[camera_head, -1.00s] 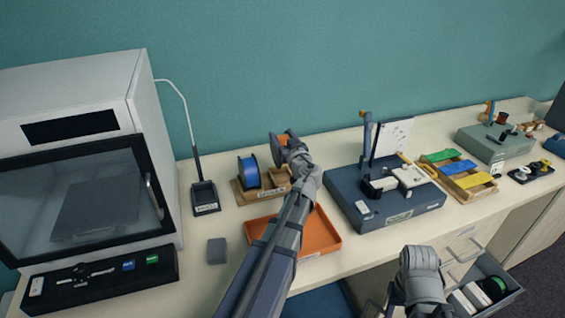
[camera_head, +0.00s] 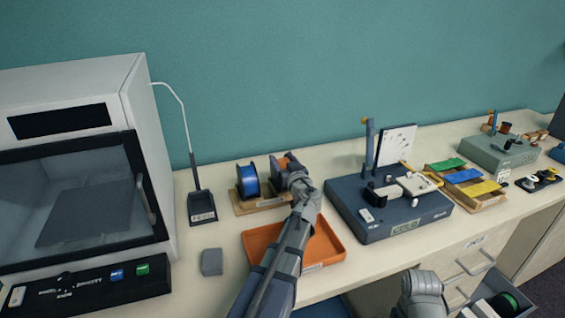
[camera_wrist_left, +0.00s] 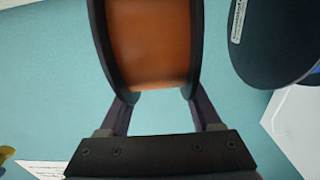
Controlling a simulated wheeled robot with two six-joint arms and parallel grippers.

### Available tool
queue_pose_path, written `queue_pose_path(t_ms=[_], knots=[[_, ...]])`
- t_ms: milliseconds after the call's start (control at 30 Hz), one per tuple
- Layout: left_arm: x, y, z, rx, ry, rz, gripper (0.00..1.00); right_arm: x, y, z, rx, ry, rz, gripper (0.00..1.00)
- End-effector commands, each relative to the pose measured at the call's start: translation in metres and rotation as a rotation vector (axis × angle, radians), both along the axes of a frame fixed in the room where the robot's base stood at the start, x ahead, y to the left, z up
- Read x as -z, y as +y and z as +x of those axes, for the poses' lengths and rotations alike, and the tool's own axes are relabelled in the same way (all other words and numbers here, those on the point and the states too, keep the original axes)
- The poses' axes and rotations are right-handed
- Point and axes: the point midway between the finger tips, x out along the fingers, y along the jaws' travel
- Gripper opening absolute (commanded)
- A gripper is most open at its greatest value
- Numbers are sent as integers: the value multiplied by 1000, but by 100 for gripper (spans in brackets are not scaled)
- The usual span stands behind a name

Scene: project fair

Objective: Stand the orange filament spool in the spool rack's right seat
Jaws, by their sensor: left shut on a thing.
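The orange filament spool (camera_head: 281,164) is at the right end of the wooden spool rack (camera_head: 246,209), beside the blue spool. My left gripper (camera_wrist_left: 160,100) is shut on it; the left wrist view shows the fingers at the flanges of the spool (camera_wrist_left: 155,45). In the head view my left gripper (camera_head: 290,168) covers much of the spool and the right seat, so I cannot tell whether the spool rests in the seat. The blue spool (camera_head: 248,180) stands in the left seat. It also shows in the left wrist view (camera_wrist_left: 270,45). Only a grey part of my right arm shows.
An orange tray (camera_head: 331,255) lies in front of the rack, under my left arm. A blue-grey fixture (camera_head: 390,222) stands to the right.

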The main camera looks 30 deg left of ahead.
Motion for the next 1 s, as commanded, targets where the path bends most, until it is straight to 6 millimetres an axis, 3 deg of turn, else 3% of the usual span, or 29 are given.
queue_pose_path(t_ms=[167, 200, 433, 800, 1000], knots=[[5, 0, 0, 0, 0, 1, 0, 5, 0, 0, 0, 0, 0, 50], [4, 0, 0, 0, 0, 0, 67, 4, 0, 0, 0, 0, 0, 50], [4, 0, 0, 0, 0, 0, 93, 4, 0, 0, 0, 0, 0, 50], [-4, 0, 0, 0, 0, 0, 95, -4, 0, 0, 0, 0, 0, 50], [0, -30, -28, 3, 0, 0, 95, 0, 0, 0, 0, 0, 0, 50]])
